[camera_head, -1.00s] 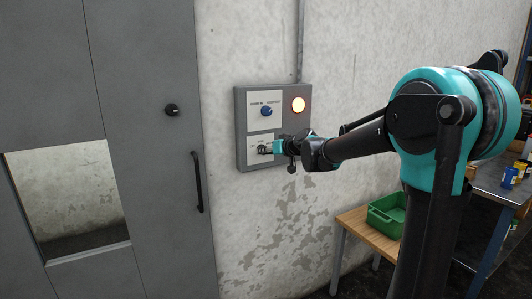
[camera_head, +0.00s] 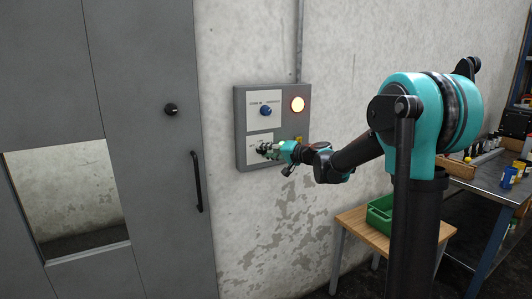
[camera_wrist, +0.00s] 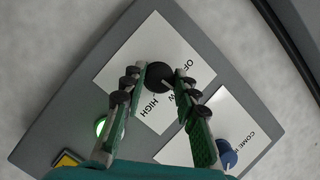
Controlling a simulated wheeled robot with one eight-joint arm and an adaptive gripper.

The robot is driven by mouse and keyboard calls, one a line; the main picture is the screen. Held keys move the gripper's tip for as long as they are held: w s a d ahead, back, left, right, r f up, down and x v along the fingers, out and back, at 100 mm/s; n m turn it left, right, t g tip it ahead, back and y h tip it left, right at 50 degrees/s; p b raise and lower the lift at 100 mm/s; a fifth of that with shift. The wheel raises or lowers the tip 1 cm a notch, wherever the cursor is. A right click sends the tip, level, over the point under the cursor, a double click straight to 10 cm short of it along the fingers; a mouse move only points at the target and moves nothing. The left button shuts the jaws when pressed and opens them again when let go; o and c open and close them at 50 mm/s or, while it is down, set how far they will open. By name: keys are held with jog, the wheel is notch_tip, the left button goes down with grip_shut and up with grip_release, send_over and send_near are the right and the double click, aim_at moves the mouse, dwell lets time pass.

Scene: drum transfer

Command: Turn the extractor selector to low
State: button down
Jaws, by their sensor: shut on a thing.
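The extractor selector is a round black knob (camera_wrist: 158,74) on a white label plate (camera_wrist: 130,62) in the wrist view. OFF and HIGH can be read around it; the label between them is partly hidden by a finger, with only a W showing. My gripper (camera_wrist: 160,80) is shut on the knob, one finger on each side. In the head view my gripper (camera_head: 268,150) is at the lower plate of the grey control box (camera_head: 240,130) and hides most of the selector. Which label the knob points to cannot be told.
A blue knob (camera_head: 266,111) sits above on the same box, beside a lit warm-coloured lamp (camera_head: 297,104). A green light (camera_wrist: 100,125) shows in the wrist view. A grey door with a black handle (camera_head: 197,181) is at left. A green bin (camera_head: 380,212) stands on a wooden table.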

jog(key=shift+m, duration=0.5)
jog(key=c, duration=1.2)
grip_release()
jog(key=shift+o, duration=0.2)
jog(key=shift+d, duration=0.1)
jog(key=v, duration=1.2)
jog(key=shift+f, duration=0.2)
